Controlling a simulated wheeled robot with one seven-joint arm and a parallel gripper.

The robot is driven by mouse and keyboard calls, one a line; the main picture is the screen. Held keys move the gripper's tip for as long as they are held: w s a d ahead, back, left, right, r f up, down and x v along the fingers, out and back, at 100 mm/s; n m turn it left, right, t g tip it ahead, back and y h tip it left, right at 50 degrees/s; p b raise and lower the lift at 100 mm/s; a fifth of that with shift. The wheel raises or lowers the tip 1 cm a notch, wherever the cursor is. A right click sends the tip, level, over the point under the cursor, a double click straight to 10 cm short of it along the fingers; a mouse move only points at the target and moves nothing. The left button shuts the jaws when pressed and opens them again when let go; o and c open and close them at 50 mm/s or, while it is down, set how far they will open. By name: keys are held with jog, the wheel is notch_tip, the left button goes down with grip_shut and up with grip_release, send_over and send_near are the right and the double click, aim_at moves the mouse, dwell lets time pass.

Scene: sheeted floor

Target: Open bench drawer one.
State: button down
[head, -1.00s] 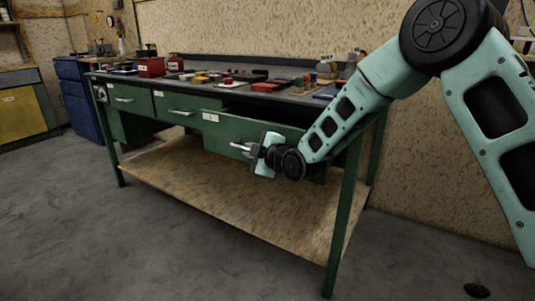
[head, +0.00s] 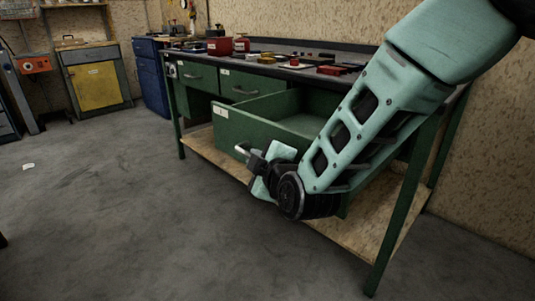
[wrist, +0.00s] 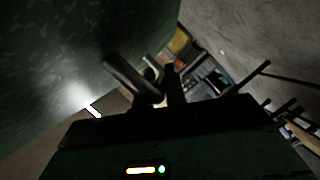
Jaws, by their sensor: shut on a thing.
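The green bench drawer (head: 232,128) at the right end of the bench stands well out from the frame, and its empty-looking inside shows. A small white label (head: 220,112) is on its front; I cannot read it. My gripper (head: 252,158) is shut on the drawer's metal handle (head: 241,150), low in front of the drawer face. My arm and wrist hide the right part of the drawer front. In the wrist view the handle (wrist: 130,78) shows as a grey bar at the dark fingers, beside the green drawer front (wrist: 50,55).
Two more green drawers (head: 245,86) to the left are shut. The bench top (head: 300,60) carries red boxes and small parts. A wooden lower shelf (head: 200,147) lies below. A blue cabinet (head: 150,80) stands beyond. The grey floor (head: 100,200) at left is open.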

jog(key=shift+s+a, duration=0.15)
jog(key=shift+s, duration=0.1)
jog(key=c, duration=1.5)
grip_release()
jog(key=shift+o, duration=0.2)
